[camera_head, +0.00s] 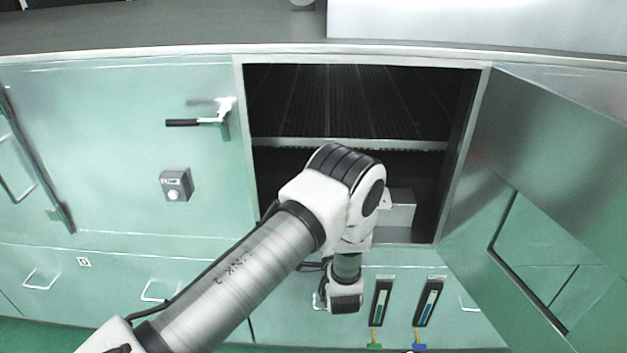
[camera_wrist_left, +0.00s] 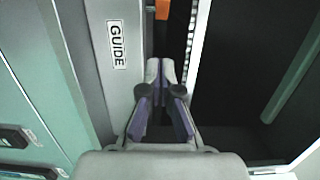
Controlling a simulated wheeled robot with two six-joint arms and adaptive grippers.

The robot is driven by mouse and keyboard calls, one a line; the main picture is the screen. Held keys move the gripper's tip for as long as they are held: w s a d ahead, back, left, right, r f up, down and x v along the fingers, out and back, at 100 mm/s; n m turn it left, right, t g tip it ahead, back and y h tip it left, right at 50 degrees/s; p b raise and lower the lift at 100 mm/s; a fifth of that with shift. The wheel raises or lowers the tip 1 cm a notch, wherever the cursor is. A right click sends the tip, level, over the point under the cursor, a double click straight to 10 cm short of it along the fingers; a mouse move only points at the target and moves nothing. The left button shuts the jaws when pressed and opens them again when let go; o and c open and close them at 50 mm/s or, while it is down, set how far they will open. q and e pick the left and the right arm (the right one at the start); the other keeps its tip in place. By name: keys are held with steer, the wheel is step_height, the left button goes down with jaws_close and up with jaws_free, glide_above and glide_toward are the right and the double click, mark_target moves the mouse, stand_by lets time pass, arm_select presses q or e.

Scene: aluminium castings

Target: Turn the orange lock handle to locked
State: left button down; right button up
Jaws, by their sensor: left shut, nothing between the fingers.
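The orange lock handle (camera_wrist_left: 162,9) shows only as a small piece at the top edge of the left wrist view, right of a label reading GUIDE (camera_wrist_left: 117,44). The rest of it is cut off by the frame. My left gripper (camera_wrist_left: 160,70) is shut and empty, its fingertips pointing toward the orange piece with a visible gap between them. In the head view my left arm reaches across to the front of the open cabinet. The fingers and the orange handle cannot be made out there. My right gripper is in neither view.
An open compartment (camera_head: 345,105) with a dark ribbed shelf lies behind my arm. Its door (camera_head: 540,150) stands swung open at right. A closed door at left has a black-gripped latch (camera_head: 197,122). Below are drawers and two gauges (camera_head: 381,303) (camera_head: 429,303).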

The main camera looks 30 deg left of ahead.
arm_select(q)
steer(key=s+a+p+x, duration=0.1)
steer(key=p+x, duration=0.3)
steer(key=x, duration=0.9)
steer(key=shift+s+a+p, duration=0.35)
steer(key=shift+a, duration=0.15)
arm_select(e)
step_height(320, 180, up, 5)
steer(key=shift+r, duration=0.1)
